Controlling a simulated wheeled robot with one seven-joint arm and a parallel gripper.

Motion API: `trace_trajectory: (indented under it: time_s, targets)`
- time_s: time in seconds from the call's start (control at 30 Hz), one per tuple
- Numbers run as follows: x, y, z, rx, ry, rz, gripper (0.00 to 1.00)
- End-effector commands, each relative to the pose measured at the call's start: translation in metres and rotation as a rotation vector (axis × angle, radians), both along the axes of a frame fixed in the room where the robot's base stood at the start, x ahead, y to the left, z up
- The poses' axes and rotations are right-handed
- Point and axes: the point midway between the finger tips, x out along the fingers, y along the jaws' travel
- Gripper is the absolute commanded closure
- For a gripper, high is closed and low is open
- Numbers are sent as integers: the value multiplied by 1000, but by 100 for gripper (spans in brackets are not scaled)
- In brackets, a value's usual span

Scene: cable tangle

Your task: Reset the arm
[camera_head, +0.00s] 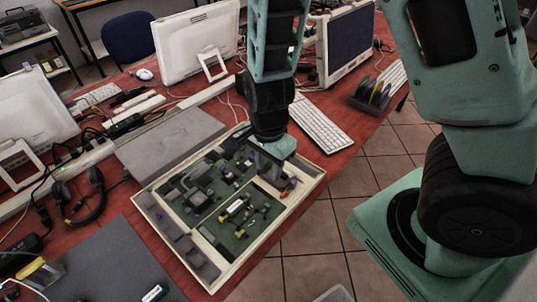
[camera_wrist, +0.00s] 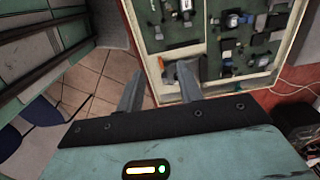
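My gripper (camera_head: 275,168) points down over the right end of an open shallow box (camera_head: 207,236) with pale walls. In the wrist view its two fingers (camera_wrist: 158,86) stand apart with nothing held between them. The box wall (camera_wrist: 150,62) and tiled floor show behind the fingers. I cannot tell whether the fingertips touch anything in the box. A circuit board (camera_head: 215,190) with several small electronic parts lies in the box. My arm hides part of the box's far right side.
The box sits on a red table (camera_head: 345,165) near its front edge. A white keyboard (camera_head: 322,124), monitors (camera_head: 350,40), a disc rack (camera_head: 378,92), a grey lid-like panel (camera_head: 170,140), headphones (camera_head: 82,203) and loose cables crowd the table. Tiled floor (camera_head: 310,245) lies beyond the edge.

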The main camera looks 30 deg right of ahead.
Motion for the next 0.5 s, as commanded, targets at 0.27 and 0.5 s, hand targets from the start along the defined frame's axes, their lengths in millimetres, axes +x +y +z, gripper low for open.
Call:
trace_trajectory:
  time_s: [0.27,0.5]
  targets:
    - [0,0,21,0,0,-1,64]
    - [0,0,21,0,1,-1,64]
